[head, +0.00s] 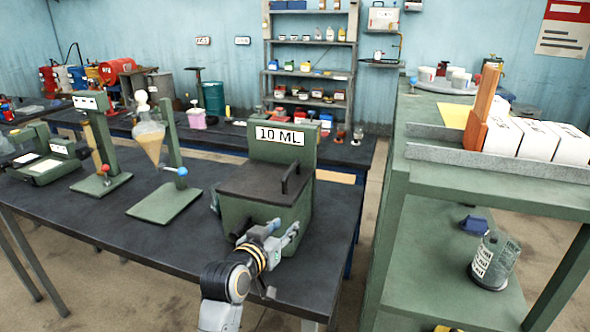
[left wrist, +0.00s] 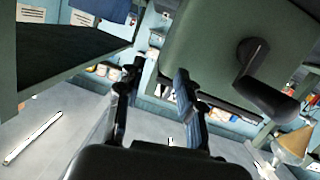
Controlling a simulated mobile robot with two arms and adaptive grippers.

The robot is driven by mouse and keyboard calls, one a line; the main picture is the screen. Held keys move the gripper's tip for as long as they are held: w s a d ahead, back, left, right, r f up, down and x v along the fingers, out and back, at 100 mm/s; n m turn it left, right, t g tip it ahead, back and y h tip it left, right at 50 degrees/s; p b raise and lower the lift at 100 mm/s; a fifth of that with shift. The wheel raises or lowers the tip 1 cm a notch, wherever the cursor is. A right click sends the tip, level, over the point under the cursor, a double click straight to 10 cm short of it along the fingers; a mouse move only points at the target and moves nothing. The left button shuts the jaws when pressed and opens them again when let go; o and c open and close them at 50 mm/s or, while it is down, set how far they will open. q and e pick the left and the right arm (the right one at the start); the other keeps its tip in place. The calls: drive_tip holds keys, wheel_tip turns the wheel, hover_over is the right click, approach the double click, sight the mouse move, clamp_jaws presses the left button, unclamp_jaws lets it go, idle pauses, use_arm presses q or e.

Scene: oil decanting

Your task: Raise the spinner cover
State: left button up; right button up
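The spinner is a green box (head: 262,215) with a "10 ML" sign on its upright back panel (head: 280,136). Its dark cover (head: 250,183) lies shut across the top, with a black bar handle (head: 291,178) at its right side. My left gripper (head: 290,234) is in front of the box, below the cover and handle, with nothing between its fingers. In the left wrist view the fingers (left wrist: 158,82) stand apart beside a green face (left wrist: 212,45), which carries a dark knob or crank (left wrist: 262,88). Contact with the box cannot be told. My right gripper is not in view.
The spinner stands near the right end of a dark table (head: 120,238). Green stands (head: 165,203) and a funnel flask (head: 150,138) are to its left. A green shelf unit (head: 400,195) with white boxes (head: 540,139) and a jar (head: 494,262) is right, across a floor gap.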

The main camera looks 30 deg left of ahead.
use_arm(q)
drive_tip(key=n+t+y, duration=0.2)
approach(292, 166)
drive_tip(key=a+v, duration=0.1)
drive_tip(key=v, duration=0.2)
drive_tip(key=p+x, duration=0.1)
drive_tip(key=x, duration=0.7)
drive_tip(key=d+p+x, duration=0.1)
drive_tip(key=x, duration=0.4)
drive_tip(key=shift+f+p, duration=0.3)
drive_tip(key=shift+f, duration=0.05)
drive_tip(key=shift+w, duration=0.1)
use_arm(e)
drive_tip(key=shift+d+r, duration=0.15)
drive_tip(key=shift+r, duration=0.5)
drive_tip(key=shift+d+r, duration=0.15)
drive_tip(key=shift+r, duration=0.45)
use_arm(q)
clamp_jaws()
